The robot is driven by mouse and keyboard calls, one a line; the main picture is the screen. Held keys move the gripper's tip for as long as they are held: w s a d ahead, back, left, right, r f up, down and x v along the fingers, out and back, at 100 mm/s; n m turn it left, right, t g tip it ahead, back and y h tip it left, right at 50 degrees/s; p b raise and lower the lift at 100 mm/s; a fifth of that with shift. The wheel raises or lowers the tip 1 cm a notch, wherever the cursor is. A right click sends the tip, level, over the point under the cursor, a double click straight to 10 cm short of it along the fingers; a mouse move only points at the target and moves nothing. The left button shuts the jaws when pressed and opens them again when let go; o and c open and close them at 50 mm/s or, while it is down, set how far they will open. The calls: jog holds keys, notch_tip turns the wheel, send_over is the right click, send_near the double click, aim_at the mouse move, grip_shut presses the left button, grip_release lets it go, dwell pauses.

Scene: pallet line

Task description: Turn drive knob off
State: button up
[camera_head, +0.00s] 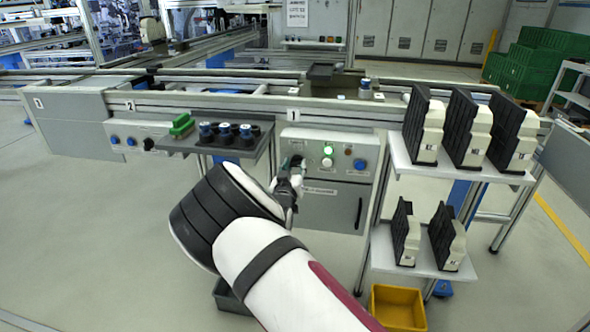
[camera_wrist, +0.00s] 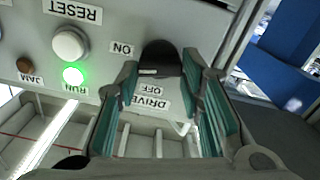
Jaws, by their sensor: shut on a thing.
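The black drive knob (camera_wrist: 161,52) sits on the grey control panel in the wrist view, where the picture is upside down. A short white mark shows on the knob's left side, on the side of the ON label (camera_wrist: 122,48). The OFF (camera_wrist: 158,90) and DRIVE (camera_wrist: 152,104) labels show between the fingers. My gripper (camera_wrist: 162,66) has its fingertips on either side of the knob and is shut on it. In the head view my gripper (camera_head: 293,170) is at the panel's left side and largely hides the knob.
The green RUN lamp (camera_wrist: 73,77) is lit, near the white RESET button (camera_wrist: 70,44) and unlit JAM lamp (camera_wrist: 25,65). The panel box (camera_head: 334,192) stands between a shelf of parts (camera_head: 398,160) at right and a dark tray (camera_head: 222,147) at left.

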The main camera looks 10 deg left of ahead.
jog(key=n, duration=0.3)
jog(key=shift+a+n+b, duration=0.1)
jog(key=shift+n+b, duration=0.3)
jog(key=n, duration=0.3)
jog(key=shift+n, duration=0.3)
jog(key=n+b, duration=0.1)
jog(key=n, duration=0.2)
jog(key=shift+f+n, duration=0.15)
jog(key=shift+n, duration=2.15)
jog(key=o, duration=1.2)
jog(key=shift+c, duration=0.2)
jog(key=s, duration=1.2)
jog(key=shift+a, duration=0.25)
